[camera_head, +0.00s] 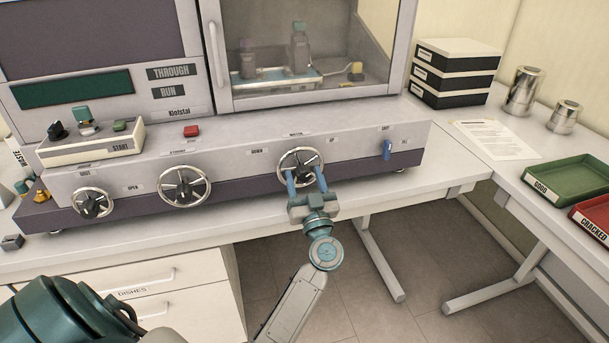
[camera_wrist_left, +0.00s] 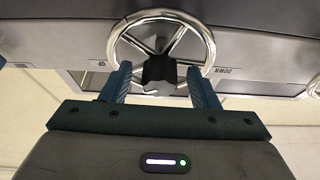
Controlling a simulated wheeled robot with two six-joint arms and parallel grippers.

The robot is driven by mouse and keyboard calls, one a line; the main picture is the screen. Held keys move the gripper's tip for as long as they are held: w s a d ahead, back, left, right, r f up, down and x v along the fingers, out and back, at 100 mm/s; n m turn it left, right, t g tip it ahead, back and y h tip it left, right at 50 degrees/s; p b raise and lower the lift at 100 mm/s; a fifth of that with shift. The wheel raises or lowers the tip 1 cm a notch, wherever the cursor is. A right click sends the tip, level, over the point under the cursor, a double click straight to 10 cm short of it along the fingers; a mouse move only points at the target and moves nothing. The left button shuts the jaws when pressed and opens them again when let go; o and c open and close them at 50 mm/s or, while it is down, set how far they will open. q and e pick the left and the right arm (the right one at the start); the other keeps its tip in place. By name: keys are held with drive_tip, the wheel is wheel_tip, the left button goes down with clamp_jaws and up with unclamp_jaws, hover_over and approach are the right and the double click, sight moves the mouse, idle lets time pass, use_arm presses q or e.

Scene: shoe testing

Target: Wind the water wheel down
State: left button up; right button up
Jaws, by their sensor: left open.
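A chrome handwheel with spokes and a dark hub (camera_head: 301,156) is on the sloped front of the grey test machine, between the labels DOWN and UP. The small label above it is too small to read. My left gripper (camera_head: 306,178) is open at the lower part of this wheel, one blue finger on either side. In the left wrist view the wheel (camera_wrist_left: 160,17) faces me, its hub between and beyond the fingers of my gripper (camera_wrist_left: 159,72). The fingertips overlap the rim; I cannot tell if they touch it. My right gripper is not in view.
Two more handwheels (camera_head: 186,187) (camera_head: 92,203) sit to the left, and a blue lever (camera_head: 387,150) to the right. A START box (camera_head: 92,143) and red button (camera_head: 190,131) are above. Green (camera_head: 567,184) and red trays (camera_head: 596,216) lie on the right bench.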

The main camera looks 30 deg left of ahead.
use_arm(q)
drive_tip(key=shift+d+r, duration=0.1)
drive_tip(key=c, duration=1)
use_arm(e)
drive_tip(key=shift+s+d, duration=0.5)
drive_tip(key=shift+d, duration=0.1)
